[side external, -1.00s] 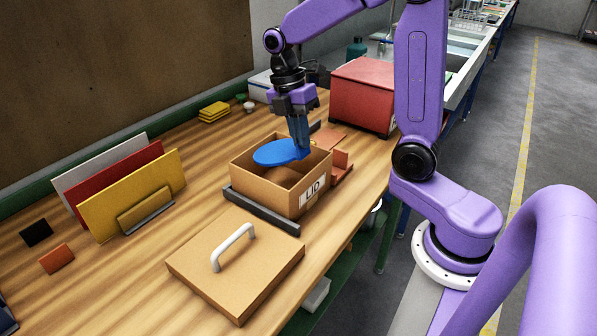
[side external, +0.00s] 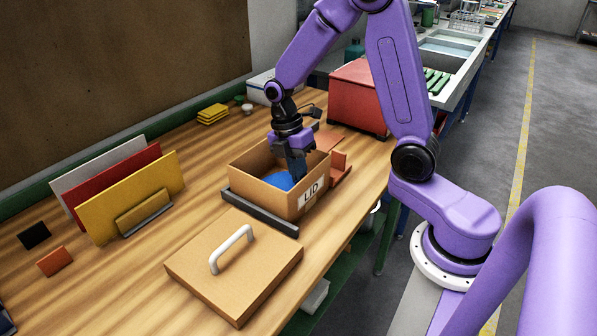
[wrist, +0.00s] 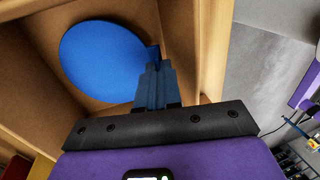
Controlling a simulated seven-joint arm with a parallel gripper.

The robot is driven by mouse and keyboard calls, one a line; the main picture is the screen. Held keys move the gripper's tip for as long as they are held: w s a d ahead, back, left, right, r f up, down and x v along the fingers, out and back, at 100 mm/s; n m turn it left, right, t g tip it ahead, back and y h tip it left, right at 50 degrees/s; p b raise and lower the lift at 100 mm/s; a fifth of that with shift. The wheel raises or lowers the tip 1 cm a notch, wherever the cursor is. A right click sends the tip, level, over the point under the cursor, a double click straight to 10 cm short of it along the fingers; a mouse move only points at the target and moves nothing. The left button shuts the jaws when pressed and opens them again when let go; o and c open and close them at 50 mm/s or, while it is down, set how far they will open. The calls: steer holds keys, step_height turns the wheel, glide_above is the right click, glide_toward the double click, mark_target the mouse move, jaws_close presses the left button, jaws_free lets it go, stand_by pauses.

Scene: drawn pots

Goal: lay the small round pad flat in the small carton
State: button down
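The small round pad (side external: 278,181) is a thin blue disc with a small tab at its edge. It is down inside the small carton (side external: 262,192), an open brown box marked "LID". My gripper (side external: 297,177) points down into the carton near its right side. In the wrist view, the fingers (wrist: 153,66) are close together on the tab of the pad (wrist: 98,62). The pad looks roughly level there, with carton walls around it. I cannot tell whether its underside touches the carton floor. The front wall hides part of the pad in the side view.
A brown lid with a white handle (side external: 230,247) lies in front of the carton. A dark bar (side external: 258,211) lies along the carton's front. Upright panels (side external: 130,200) stand at left. A red box (side external: 358,95) stands behind. The wood between panels and carton is clear.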

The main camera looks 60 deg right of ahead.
mark_target(289, 186)
steer(key=shift+f, duration=0.15)
steer(key=c, duration=1.6)
jaws_free()
steer(key=v, duration=1.2)
steer(key=s+a+f+m+t, duration=0.1)
steer(key=s+a+f+m, duration=0.1)
steer(key=s, duration=0.9)
steer(key=s+a+f+m+t, duration=0.1)
steer(key=s+a+m+t, duration=0.1)
steer(key=s, duration=1)
steer(key=shift+a+f+m, duration=0.35)
steer(key=shift+a+m, duration=0.35)
steer(key=shift+a, duration=0.5)
